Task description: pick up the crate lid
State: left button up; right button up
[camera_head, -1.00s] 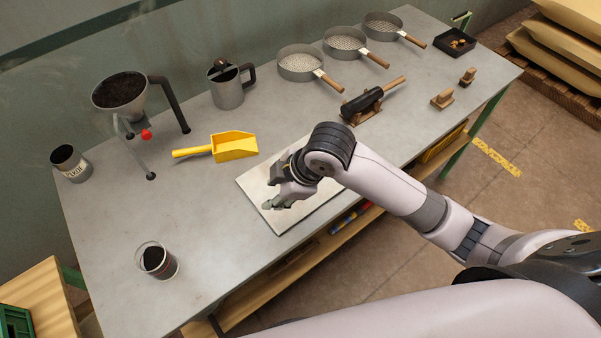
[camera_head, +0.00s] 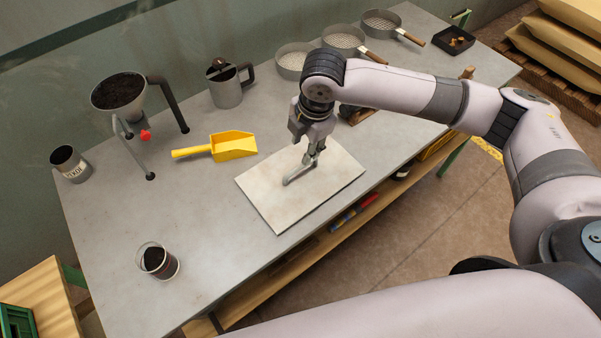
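A flat, pale rectangular board (camera_head: 326,188), which looks like the crate lid, lies on the grey workbench near its front edge. My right gripper (camera_head: 298,175) points down over the upper middle of the board, with its fingers close to the surface. I cannot tell whether the fingers touch the board or how far apart they are. The board lies flat and its edges are clear of the fingers. My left gripper is not in view.
A yellow scoop (camera_head: 233,146) lies left of the board. A glass of dark grains (camera_head: 158,261), a funnel on a stand (camera_head: 119,94) and a metal jug (camera_head: 226,88) stand on the grey bench (camera_head: 110,215). Pans (camera_head: 344,40) line the back. The bench's front left is mostly clear.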

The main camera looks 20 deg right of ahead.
aim_at(301, 166)
jog(key=f, duration=0.2)
jog(key=w+f, duration=0.1)
jog(key=f, duration=0.3)
jog(key=shift+w+a+f+p, duration=0.2)
jog(key=shift+a+f+p, duration=0.05)
jog(key=shift+f+p, duration=0.15)
jog(key=shift+d+f+p, duration=0.1)
jog(key=shift+f+p, duration=0.2)
jog(key=shift+f, duration=0.3)
jog(key=f, duration=0.2)
jog(key=w+f+p, duration=0.1)
jog(key=f, duration=0.1)
jog(key=shift+f, duration=0.1)
jog(key=shift+c, duration=0.2)
grip_shut()
